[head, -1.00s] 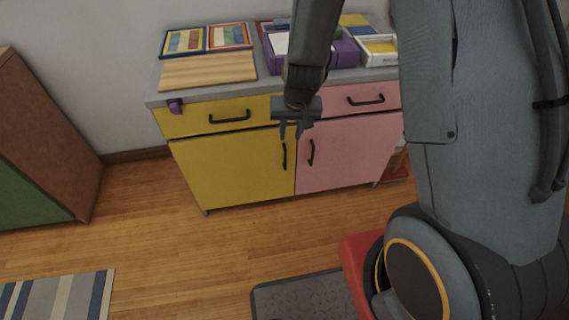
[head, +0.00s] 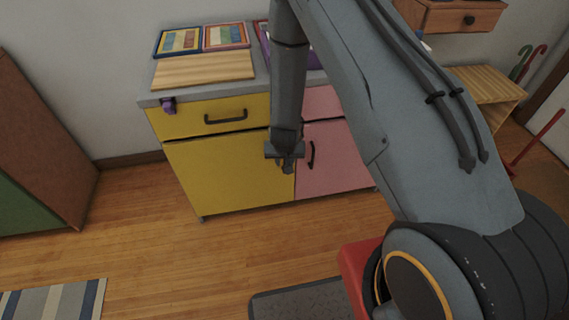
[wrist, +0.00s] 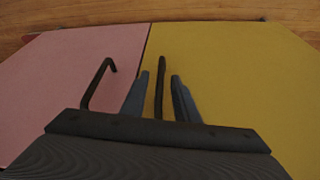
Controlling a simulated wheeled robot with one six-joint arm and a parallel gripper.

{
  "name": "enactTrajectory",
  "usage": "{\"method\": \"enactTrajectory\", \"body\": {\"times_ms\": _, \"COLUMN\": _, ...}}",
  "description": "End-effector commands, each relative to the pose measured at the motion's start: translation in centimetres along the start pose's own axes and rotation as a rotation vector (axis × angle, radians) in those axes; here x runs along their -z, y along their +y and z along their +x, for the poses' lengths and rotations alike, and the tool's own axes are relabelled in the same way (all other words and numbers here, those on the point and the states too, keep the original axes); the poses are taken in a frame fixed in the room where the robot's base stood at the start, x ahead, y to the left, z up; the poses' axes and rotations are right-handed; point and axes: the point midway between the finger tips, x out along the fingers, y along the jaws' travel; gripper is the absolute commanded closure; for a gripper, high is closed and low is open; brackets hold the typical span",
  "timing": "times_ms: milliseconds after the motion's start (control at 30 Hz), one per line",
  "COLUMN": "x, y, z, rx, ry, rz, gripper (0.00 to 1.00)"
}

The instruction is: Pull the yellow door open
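The yellow door (head: 225,172) is the lower left front of the cabinet and looks closed, flush with the pink door (head: 335,165) beside it. My gripper (head: 287,166) is in front of the yellow door's right edge and hides its handle in the head view. In the wrist view, the dark yellow-door handle (wrist: 159,88) shows between the two fingertips of my gripper (wrist: 160,88). The fingers are open, with a visible gap on each side of the handle. I cannot tell how deep the handle sits between them. The yellow door (wrist: 225,85) fills the right of the wrist view.
The pink door's handle (wrist: 97,84) is close to the left finger. A yellow drawer (head: 215,118) with its own handle is above the door. Wooden floor (head: 215,250) in front of the cabinet is clear. A brown cabinet (head: 50,140) stands at the left.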

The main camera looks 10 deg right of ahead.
Motion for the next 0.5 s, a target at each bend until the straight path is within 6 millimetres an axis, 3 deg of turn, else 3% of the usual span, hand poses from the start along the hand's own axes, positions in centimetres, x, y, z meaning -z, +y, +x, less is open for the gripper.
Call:
{"method": "enactTrajectory", "body": {"times_ms": 200, "x": 0.0, "y": 0.0, "z": 1.9, "rx": 0.000, "ry": 0.000, "rz": 0.000, "gripper": 0.72}}
{"method": "enactTrajectory", "body": {"times_ms": 500, "x": 0.0, "y": 0.0, "z": 2.1, "rx": 0.001, "ry": 0.000, "rz": -0.001, "gripper": 0.72}}
